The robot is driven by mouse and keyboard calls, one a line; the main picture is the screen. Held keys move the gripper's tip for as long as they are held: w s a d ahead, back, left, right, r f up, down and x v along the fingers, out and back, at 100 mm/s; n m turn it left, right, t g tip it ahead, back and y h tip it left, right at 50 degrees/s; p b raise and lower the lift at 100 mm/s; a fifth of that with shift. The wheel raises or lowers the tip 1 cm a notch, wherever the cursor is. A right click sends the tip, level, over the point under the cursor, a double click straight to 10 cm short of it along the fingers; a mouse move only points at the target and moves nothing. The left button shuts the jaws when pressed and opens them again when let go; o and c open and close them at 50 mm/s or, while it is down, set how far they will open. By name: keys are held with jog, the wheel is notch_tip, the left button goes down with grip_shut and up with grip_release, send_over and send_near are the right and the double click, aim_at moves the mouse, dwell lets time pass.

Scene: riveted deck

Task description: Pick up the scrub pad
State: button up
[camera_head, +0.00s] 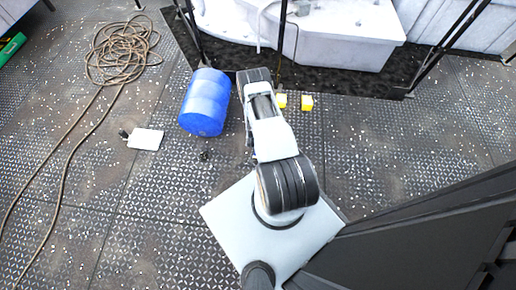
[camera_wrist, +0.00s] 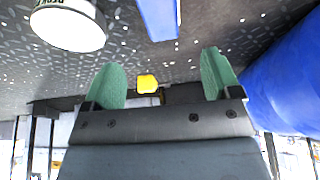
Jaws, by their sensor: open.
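No thing is clearly marked as the scrub pad. A small yellow block (camera_head: 281,100) lies on the deck just right of my arm, and a second yellow block (camera_head: 307,102) lies to its right. One yellow block (camera_wrist: 148,84) shows between my fingers in the wrist view, farther off and not touched. A blue oblong block (camera_wrist: 159,17) lies on the deck at the top of the wrist view and could also be a pad. My gripper (camera_wrist: 165,72) is open and empty, with green fingers apart. In the head view my arm hides it.
A white round-topped thing (camera_wrist: 69,27) is close by. A white flat item (camera_head: 145,139) and coiled rope (camera_head: 122,52) lie left. A white structure (camera_head: 335,35) stands behind.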

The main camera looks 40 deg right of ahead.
jog(key=b+x, duration=0.2)
jog(key=x, duration=0.4)
jog(key=shift+f, duration=0.15)
jog(key=shift+b+x, duration=1.8)
jog(key=shift+x, duration=0.7)
jog(key=shift+s+a+f+b, duration=0.2)
jog(key=shift+f+b, duration=0.15)
jog(key=shift+b, duration=0.05)
jog(key=c, duration=0.9)
jog(key=shift+o, duration=0.2)
jog(key=shift+r, duration=0.1)
